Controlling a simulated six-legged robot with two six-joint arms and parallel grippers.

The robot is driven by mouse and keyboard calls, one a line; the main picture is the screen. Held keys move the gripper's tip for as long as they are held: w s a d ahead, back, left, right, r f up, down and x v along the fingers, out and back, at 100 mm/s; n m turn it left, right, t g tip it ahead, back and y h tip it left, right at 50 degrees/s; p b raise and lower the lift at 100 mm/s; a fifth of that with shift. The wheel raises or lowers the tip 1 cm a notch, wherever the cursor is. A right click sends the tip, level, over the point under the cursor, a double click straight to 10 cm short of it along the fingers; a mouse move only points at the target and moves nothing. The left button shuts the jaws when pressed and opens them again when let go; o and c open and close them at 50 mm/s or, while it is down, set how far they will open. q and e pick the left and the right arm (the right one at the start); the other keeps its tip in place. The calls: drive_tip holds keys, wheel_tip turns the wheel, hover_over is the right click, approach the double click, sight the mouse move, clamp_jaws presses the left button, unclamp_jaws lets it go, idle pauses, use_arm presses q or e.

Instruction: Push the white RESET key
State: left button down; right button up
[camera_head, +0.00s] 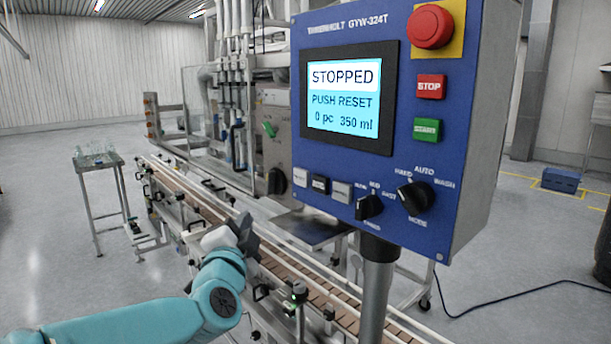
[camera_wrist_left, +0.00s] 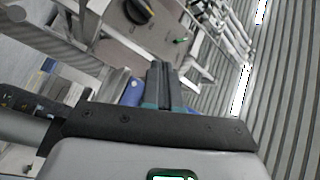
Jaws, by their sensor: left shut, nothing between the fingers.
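The blue control panel (camera_head: 440,130) fills the right of the head view. Its screen (camera_head: 344,98) reads STOPPED, PUSH RESET, 0 pc 350 ml. Below the screen is a row of small keys. The white key (camera_head: 300,177) is leftmost; its lettering is too small to read. My left gripper (camera_head: 246,230) is below and left of the white key in the picture, apart from the panel. Its fingers are together and empty in the left wrist view (camera_wrist_left: 162,84). My right gripper is out of view.
A red emergency button (camera_head: 430,26), red STOP key (camera_head: 431,87), green START key (camera_head: 426,130) and two black knobs (camera_head: 415,197) (camera_head: 369,207) share the panel. A conveyor (camera_head: 315,292) runs below. A small table (camera_head: 97,160) stands at left.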

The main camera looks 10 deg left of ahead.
sight(300, 177)
use_arm(q)
wheel_tip(300, 177, up, 6)
drive_tip(key=s+d+r+t, duration=0.1)
drive_tip(key=s, duration=0.1)
drive_tip(key=w+d+p, duration=0.4)
drive_tip(key=w+d, duration=0.1)
drive_tip(key=shift+w, duration=0.15)
drive_tip(key=shift+w+d+f+p, duration=0.3)
drive_tip(key=shift+w+d, duration=0.2)
drive_tip(key=shift+w, duration=0.15)
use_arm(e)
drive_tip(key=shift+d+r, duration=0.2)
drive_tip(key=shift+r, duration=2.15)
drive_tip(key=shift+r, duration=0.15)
use_arm(q)
drive_tip(key=shift+w+d+r+p, duration=0.1)
drive_tip(key=shift+w+d+p, duration=0.1)
drive_tip(key=shift+p, duration=0.1)
drive_tip(key=shift+w, duration=0.15)
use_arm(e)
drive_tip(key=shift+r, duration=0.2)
